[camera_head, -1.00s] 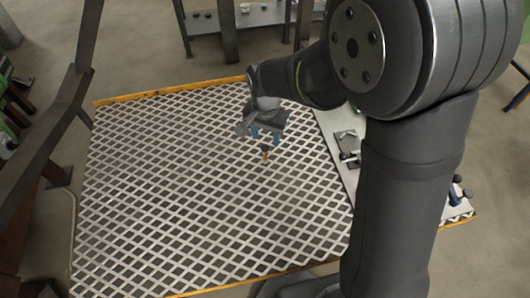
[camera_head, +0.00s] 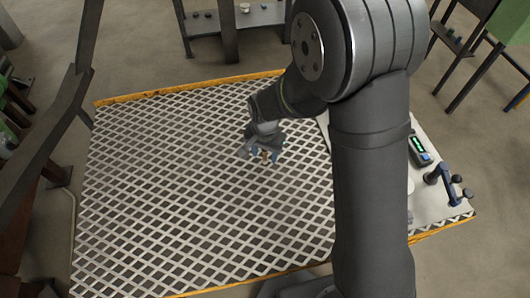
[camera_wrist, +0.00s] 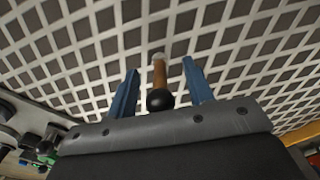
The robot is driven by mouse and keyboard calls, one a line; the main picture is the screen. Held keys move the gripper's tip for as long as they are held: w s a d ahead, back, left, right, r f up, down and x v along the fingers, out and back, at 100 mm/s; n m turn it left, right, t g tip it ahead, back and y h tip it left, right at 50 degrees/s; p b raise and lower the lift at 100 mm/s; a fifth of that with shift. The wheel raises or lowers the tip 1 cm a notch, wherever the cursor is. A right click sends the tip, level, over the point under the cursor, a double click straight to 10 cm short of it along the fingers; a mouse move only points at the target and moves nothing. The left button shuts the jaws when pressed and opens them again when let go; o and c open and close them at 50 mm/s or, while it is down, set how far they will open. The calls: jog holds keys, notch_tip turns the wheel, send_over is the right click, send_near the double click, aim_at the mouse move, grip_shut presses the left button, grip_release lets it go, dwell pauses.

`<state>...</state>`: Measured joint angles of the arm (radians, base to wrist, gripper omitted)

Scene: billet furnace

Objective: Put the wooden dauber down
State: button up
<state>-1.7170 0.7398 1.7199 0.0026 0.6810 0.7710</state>
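The wooden dauber (camera_wrist: 159,75) shows in the wrist view as a brown handle with a black ball at the near end and a pale far tip. It is between the two blue fingers of my gripper (camera_wrist: 160,84), with a visible gap on each side. My gripper is open. In the head view my gripper (camera_head: 263,157) is low over the white grating, with the small brown dauber (camera_head: 265,155) between its fingers. I cannot tell how the dauber's far tip meets the grating.
The white lattice grating (camera_head: 170,190) with orange edges is mostly clear. On the pale strip at right are a handheld device (camera_head: 419,150) with a green screen and a dark blue clamp-like tool (camera_head: 447,184). A shelf (camera_head: 235,18) stands behind.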

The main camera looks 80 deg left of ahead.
grip_shut()
jog(key=shift+r, duration=0.15)
